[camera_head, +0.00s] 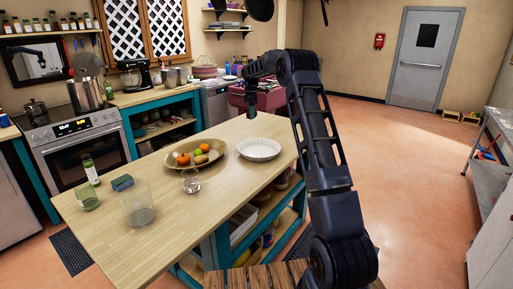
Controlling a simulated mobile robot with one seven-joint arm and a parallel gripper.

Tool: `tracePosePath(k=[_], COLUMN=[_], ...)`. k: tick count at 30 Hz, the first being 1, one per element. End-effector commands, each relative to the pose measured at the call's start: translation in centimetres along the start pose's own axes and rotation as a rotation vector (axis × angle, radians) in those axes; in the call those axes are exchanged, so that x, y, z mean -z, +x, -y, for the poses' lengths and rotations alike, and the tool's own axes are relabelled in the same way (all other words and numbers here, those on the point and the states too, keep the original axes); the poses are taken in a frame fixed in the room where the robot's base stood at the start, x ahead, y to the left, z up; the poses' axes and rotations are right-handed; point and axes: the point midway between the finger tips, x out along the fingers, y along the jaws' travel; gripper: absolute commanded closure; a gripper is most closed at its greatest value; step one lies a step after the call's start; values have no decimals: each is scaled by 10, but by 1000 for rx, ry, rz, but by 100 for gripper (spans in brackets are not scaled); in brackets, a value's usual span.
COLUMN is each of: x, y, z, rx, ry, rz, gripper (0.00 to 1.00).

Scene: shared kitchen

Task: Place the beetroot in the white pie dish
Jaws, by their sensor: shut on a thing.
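The white pie dish (259,150) stands on the wooden island top, near its far right corner, and looks empty. My gripper (251,113) points down above and slightly left of the dish's far rim, clear of it. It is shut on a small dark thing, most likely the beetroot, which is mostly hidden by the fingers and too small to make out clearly. No other beetroot shows on the island.
A tan oval bowl (171,162) with orange, green and brown produce stands left of the dish. The island's front is clear.

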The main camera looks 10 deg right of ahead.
Motion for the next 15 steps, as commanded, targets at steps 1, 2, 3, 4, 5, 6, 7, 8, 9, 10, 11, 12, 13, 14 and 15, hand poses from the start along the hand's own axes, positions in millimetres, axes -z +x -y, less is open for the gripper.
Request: tracePosePath(k=[1, 2, 3, 4, 5, 6, 7, 8, 9, 10, 11, 12, 13, 14, 15], x=[0, 0, 0, 0, 0, 0, 0, 0, 0, 0, 0, 0, 1, 1, 1], y=[9, 15, 23, 29, 36, 45, 52, 58, 67, 73, 79, 88, 95, 102, 110], z=[0, 1, 1, 0, 0, 0, 0, 0, 0, 0, 0, 0, 0, 0, 0], rx=[3, 4, 4, 4, 5, 5, 5, 5, 4, 5, 4, 3, 4, 4, 4], ry=[0, 0, 0, 0, 0, 0, 0, 0, 0, 0, -1, -1, -1, -1, -1], rz=[0, 0, 0, 1, 1, 1, 1, 1, 1, 1, 1, 1, 1, 1, 1], gripper=[69, 69, 69, 69, 69, 69, 69, 69, 69, 69, 69, 69, 69, 69, 69])
